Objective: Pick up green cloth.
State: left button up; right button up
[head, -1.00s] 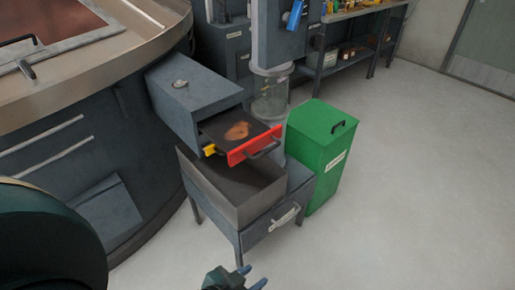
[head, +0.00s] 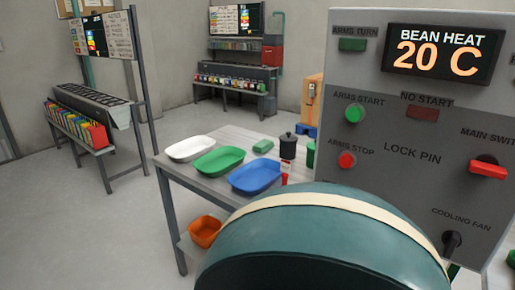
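A small folded green item (head: 263,146), which looks like the green cloth, lies on the grey table (head: 232,134) behind the trays. It sits just left of a dark lidded canister (head: 288,147) and beyond the blue tray (head: 256,176). Nothing covers it from this view. Neither of my grippers shows in the head view.
A white tray (head: 191,149) and a green tray (head: 218,161) stand on the table. An orange bin (head: 205,231) is below. A control panel (head: 418,130) stands close on the right. Open floor (head: 95,235) lies left of the table.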

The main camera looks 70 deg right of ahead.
aim_at(262, 146)
jog(key=z, duration=2.4)
jog(key=u, duration=3.05)
jog(key=z, duration=3.05)
